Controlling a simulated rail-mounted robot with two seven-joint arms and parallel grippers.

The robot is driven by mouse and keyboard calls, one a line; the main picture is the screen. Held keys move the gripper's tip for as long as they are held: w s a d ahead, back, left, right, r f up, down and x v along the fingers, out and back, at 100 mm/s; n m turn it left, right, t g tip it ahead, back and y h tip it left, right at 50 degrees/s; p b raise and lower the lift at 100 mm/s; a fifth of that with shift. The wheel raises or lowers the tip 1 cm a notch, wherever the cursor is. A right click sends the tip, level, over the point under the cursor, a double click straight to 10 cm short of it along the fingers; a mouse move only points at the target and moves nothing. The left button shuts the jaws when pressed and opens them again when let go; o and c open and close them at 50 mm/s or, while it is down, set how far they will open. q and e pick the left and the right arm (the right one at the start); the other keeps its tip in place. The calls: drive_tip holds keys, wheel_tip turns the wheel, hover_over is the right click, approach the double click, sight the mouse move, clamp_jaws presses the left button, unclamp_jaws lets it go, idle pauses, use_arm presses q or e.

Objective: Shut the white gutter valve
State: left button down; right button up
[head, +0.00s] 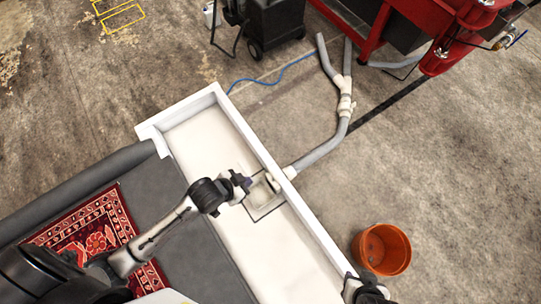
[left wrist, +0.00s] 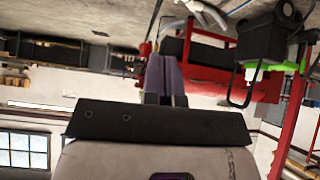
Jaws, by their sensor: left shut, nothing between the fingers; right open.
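A white valve fitting (head: 272,182) sits at the inner side of the white gutter wall, above a square drain recess (head: 264,205) in the gutter floor. I cannot make out its handle position. My left gripper (head: 246,183) is over the gutter, just left of the fitting, with a small gap in the picture. Its purple-grey fingers are shut and empty, as the left wrist view (left wrist: 165,75) also shows. My right gripper (head: 368,292) is at the bottom edge, right of the gutter wall, partly cut off; it is open.
A grey pipe (head: 322,152) with white joints (head: 345,104) runs from the wall to red machinery (head: 440,62). An orange bucket (head: 383,249) stands right of the gutter. A red patterned rug (head: 90,235) lies at left. A black wheeled machine (head: 272,25) stands at the top.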

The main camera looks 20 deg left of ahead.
use_arm(q)
drive_tip(key=w+a+f+t+h+b, duration=0.15)
drive_tip(key=w+f+b, duration=0.25)
drive_tip(key=f+b, duration=0.8)
drive_tip(key=w+a+f+t+b, duration=0.15)
drive_tip(key=w+f+b, duration=0.25)
drive_tip(key=f+b, duration=0.85)
drive_tip(key=w+d+f+b, duration=0.2)
drive_tip(key=w+f+b, duration=0.1)
drive_tip(key=f, duration=0.2)
drive_tip(key=w+d+f+b, duration=0.2)
drive_tip(key=w+f+b, duration=0.1)
drive_tip(key=f, duration=0.3)
drive_tip(key=shift+w+d+f+m+g+b, duration=0.3)
drive_tip(key=shift+w+m+g+b, duration=0.1)
drive_tip(key=shift+w, duration=0.3)
drive_tip(key=shift+a, duration=0.1)
